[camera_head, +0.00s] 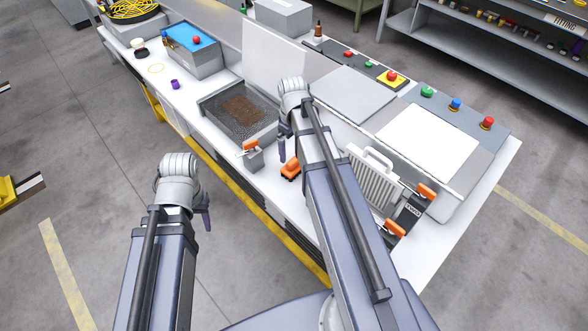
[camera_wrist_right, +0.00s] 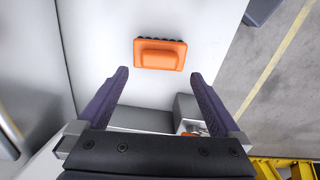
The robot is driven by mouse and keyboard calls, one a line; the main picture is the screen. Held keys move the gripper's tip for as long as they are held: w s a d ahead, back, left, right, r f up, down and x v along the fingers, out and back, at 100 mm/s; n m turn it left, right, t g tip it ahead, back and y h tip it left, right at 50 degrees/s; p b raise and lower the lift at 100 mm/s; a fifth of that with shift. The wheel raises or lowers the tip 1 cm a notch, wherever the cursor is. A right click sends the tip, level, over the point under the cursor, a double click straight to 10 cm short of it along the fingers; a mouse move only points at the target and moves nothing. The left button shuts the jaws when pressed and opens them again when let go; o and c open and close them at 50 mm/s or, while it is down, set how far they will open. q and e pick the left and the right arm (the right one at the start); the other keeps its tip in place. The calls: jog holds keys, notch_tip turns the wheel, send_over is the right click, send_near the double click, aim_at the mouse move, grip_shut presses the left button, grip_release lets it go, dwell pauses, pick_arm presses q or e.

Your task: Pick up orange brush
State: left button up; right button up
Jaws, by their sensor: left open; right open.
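The orange brush (camera_head: 290,169) lies on the white workbench in the head view, with dark bristles along one edge in the right wrist view (camera_wrist_right: 160,54). My right gripper (camera_wrist_right: 160,76) is open and empty. Its two purple fingers point toward the brush, which appears beyond and between the fingertips, apart from them. In the head view my right gripper (camera_head: 284,142) is mostly hidden by its own wrist, above the bench near the brush. My left gripper (camera_head: 206,216) hangs beyond the bench's front edge, away from the brush, with one dark finger showing.
A grey holder with an orange-topped item (camera_head: 251,152) stands left of the brush. Behind it is a mesh-lined tray (camera_head: 205,101) with brown contents. A ribbed grey case (camera_head: 372,180) and orange-and-black tools (camera_head: 408,208) stand to the right. The bench's front edge has a yellow stripe.

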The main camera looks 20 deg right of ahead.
aim_at(294, 159)
jog(key=shift+s+d+f+b, duration=0.15)
jog(key=shift+f+b, duration=2.5)
jog(key=shift+r, duration=0.1)
jog(key=c, duration=1.4)
jog(key=shift+r, duration=0.1)
notch_tip(294, 159, up, 10)
jog(key=p, duration=1)
